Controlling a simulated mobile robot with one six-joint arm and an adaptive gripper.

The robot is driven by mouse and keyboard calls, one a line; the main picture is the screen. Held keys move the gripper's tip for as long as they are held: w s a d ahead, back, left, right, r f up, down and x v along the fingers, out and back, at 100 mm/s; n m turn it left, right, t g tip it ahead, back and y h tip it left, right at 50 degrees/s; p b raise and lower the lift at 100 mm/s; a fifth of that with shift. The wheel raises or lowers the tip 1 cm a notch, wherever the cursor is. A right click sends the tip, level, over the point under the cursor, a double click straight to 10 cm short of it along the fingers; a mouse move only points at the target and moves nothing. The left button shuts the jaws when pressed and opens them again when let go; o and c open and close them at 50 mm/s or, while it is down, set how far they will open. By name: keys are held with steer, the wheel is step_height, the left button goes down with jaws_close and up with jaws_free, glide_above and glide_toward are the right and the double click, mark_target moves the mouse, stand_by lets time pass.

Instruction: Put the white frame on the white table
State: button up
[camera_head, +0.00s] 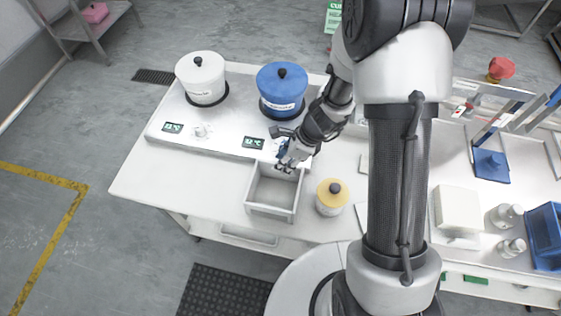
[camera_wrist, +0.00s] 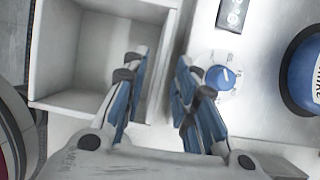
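In the wrist view the frame (camera_wrist: 75,60) fills the upper left. My gripper (camera_head: 287,162) is at the frame's back edge. In the wrist view my gripper (camera_wrist: 160,82) has its blue-padded fingers apart, one over the frame's inside and one outside its right wall. A gap shows between the fingers. I cannot tell whether they touch the wall.
A blue pot (camera_head: 283,92) and a white pot (camera_head: 202,78) stand on the unit (camera_head: 222,130) behind. A yellow-lidded jar (camera_head: 331,198) stands close right of the frame. The table's left part is clear. A blue knob (camera_wrist: 220,78) is near the right finger.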

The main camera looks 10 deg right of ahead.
steer(key=p+v, duration=0.3)
steer(key=v, duration=0.5)
steer(key=shift+r, duration=0.3)
steer(key=s+a+r+n+t+h, duration=0.1)
steer(key=s+r+n, duration=0.2)
steer(key=r+n, duration=0.35)
steer(key=s+r+n, duration=0.3)
steer(key=r+n, duration=0.1)
steer(key=r, duration=0.6)
steer(key=s+d+r+n+t+h, duration=0.2)
steer(key=s+d+r+n, duration=0.3)
steer(key=s+r+n, duration=0.4)
steer(key=s+n+h, duration=0.1)
steer(key=s+n, duration=0.1)
steer(key=s, duration=0.1)
steer(key=shift+s+d+r, duration=0.15)
steer(key=shift+s, duration=0.25)
steer(key=shift+n, duration=0.25)
step_height(320, 180, down, 3)
steer(key=b, duration=0.3)
